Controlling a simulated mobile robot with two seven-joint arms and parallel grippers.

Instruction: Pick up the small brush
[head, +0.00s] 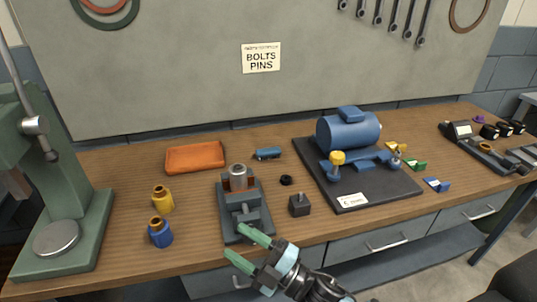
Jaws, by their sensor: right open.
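No thing in the head view is plainly a small brush. A small blue block-like piece (268,153) lies at the back middle of the bench, right of the orange tray; it is too small to tell whether it is the brush. My right gripper (236,242) comes in from the bottom, at the bench's front edge in front of the grey vise (245,205). Its two mint-green fingers are apart with nothing between them. It is well short of the blue piece, with the vise partly between. My left gripper is not in view.
The wooden bench (115,170) carries an orange tray (195,157), yellow (162,199) and blue (160,233) bottle-like pieces, a dark block (299,205) and a black ring (286,180). A green press (85,245) stands left. A blue casing (348,131) sits on a dark plate (375,199).

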